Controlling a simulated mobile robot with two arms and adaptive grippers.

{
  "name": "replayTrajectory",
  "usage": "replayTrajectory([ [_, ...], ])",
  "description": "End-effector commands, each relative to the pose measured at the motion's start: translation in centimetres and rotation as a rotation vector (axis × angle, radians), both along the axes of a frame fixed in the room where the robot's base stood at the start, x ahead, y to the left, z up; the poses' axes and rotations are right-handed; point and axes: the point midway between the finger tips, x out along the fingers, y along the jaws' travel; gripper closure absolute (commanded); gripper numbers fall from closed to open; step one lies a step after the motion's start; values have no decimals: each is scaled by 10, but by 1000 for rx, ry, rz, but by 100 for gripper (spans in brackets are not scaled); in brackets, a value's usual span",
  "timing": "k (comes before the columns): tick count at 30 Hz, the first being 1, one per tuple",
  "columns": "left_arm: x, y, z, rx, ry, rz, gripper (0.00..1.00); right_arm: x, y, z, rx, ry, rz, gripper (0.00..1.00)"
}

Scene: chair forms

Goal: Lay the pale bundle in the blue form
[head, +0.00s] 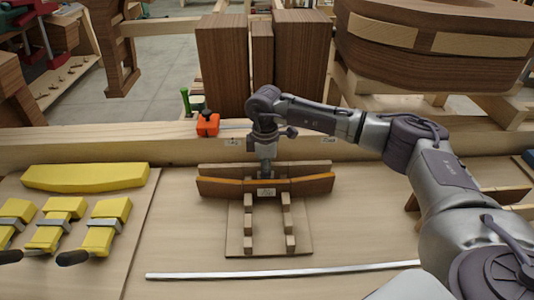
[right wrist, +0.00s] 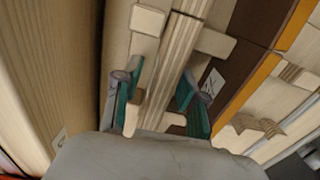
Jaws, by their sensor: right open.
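The pale bundle (right wrist: 183,50) of thin light wood strips lies lengthwise between the fingers of my right gripper (right wrist: 160,103) in the right wrist view. The fingers are open, one on each side of it, and their tips look low beside it. In the head view this gripper (head: 266,178) is pointed down at a rack in the middle of the bench, partly hidden by its own wrist. A blue piece (head: 530,157), perhaps the blue form, is cut off at the right edge. My left gripper is out of view.
The brown, orange-edged form (head: 310,186) stands close in front of the bundle. Yellow clamps (head: 107,225) and a yellow block (head: 85,177) lie at left. A metal bar (head: 280,272) lies in front.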

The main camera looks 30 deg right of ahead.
Motion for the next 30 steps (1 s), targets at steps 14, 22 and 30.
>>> replayTrajectory([
  [14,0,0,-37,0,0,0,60,-10,-3,101,2,-5,0,59],
  [22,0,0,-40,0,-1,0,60,-11,-3,127,0,-1,-1,59],
  [30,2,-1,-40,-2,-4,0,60,-11,-3,129,1,0,0,59],
])
